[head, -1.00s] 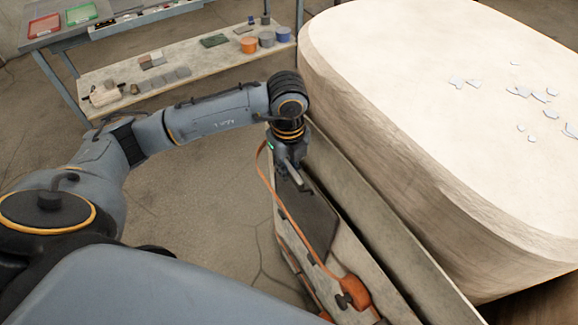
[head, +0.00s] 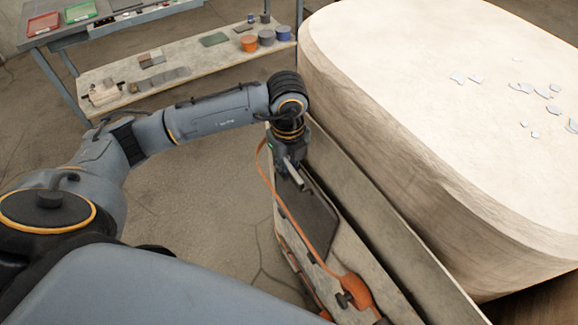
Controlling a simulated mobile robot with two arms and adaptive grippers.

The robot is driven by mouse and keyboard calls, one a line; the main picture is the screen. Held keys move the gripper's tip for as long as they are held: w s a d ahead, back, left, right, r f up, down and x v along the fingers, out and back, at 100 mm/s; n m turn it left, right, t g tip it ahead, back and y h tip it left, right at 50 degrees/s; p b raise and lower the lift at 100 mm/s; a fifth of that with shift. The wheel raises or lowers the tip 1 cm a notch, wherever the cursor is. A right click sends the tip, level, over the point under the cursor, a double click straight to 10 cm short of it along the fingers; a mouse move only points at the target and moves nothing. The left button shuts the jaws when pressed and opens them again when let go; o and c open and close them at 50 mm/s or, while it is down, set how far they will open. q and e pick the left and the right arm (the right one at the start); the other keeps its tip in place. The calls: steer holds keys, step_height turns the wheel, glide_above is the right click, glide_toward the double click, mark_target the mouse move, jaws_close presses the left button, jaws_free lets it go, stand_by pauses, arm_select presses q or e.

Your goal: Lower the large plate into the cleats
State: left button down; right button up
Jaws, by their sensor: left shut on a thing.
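The large plate (head: 316,226) is a dark grey, flat panel with rounded corners. It stands tilted in the narrow pale frame beside the big pale block. My left gripper (head: 298,178) points down at the plate's upper end and is shut on it. The gripper hides part of that end. I cannot make out the cleats, or whether the plate's lower edge touches them. My right gripper is not in view.
An orange strap with a buckle (head: 354,291) runs down the frame beside the plate. The big pale block (head: 440,120), with bluish-white flakes on top, stands close on the right. A bench with trays and a lower shelf (head: 185,72) stands at the back left.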

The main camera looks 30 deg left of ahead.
arm_select(q)
steer(key=shift+w, duration=0.1)
steer(key=c, duration=1.3)
jaws_free()
steer(key=shift+s+f, duration=0.15)
steer(key=shift+s, duration=0.1)
step_height(320, 180, up, 12)
steer(key=shift+r, duration=0.15)
